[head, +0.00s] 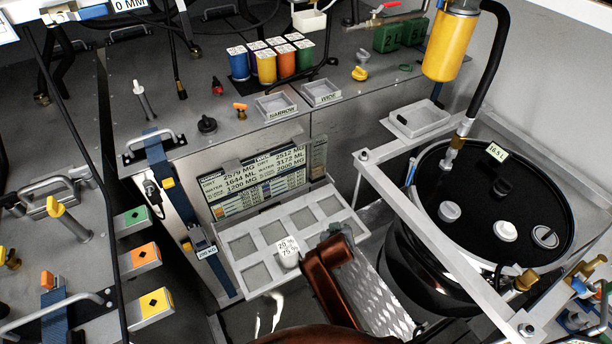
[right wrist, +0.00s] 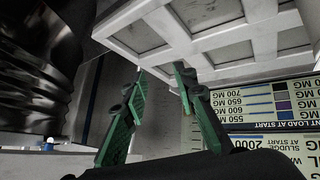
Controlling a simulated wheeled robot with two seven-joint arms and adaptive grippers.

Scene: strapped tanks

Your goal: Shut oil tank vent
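A black-lidded drum (head: 410,250) labelled 16.5 L stands at the right of the head view inside a grey metal frame. My left gripper is not in view.
The grey tray (head: 235,250) has empty compartments below the bench, beside a printed placard (head: 215,208). A black hose (head: 485,70) and a yellow cylinder (head: 450,45) hang above the drum. Brass valves (head: 525,280) sit by its near right. Several coloured canisters stand on the bench.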

